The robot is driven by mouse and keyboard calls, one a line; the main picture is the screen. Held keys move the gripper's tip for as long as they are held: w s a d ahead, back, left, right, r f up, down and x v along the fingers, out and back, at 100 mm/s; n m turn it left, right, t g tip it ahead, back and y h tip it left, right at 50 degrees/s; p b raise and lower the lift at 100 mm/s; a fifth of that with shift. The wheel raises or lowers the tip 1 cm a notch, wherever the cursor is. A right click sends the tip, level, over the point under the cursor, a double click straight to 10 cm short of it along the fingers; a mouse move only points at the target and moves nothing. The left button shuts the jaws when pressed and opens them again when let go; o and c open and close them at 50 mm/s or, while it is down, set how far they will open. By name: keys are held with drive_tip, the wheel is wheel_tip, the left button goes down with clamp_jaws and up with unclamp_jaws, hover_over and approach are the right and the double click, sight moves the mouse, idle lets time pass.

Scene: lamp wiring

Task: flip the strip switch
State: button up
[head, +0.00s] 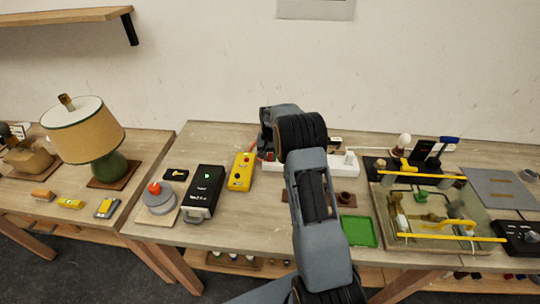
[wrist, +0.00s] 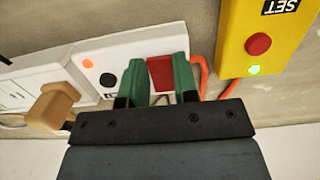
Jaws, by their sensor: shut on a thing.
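The white power strip (wrist: 88,72) lies along the bench near the wall in the wrist view. The red strip switch (wrist: 160,73) is at one end of it, beside a black round button and a lit orange lamp (wrist: 87,62). My gripper (wrist: 160,82) has its green fingers on both sides of the red switch, shut on it. Whether the switch is on or off, I cannot tell.
A yellow box with a red button (wrist: 258,45) stands close beside the strip's end, and an orange-red cable (wrist: 203,75) runs between them. A tan plug-like piece (wrist: 52,107) is at the strip's other side. A green tray (head: 359,231) lies nearer the bench's front.

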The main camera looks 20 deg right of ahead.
drive_tip(key=shift+w+d+r+g+y+p, duration=0.1)
drive_tip(key=shift+w+r+g+y+p, duration=0.1)
drive_tip(key=shift+g+y+p, duration=0.55)
drive_tip(key=shift+h, duration=0.25)
drive_tip(key=o, duration=0.9)
drive_tip(key=b+v, duration=0.1)
drive_tip(key=v, duration=1.2)
drive_tip(key=shift+w+d+r, duration=0.1)
drive_tip(key=shift+w+r, duration=0.15)
drive_tip(key=shift+r, duration=0.05)
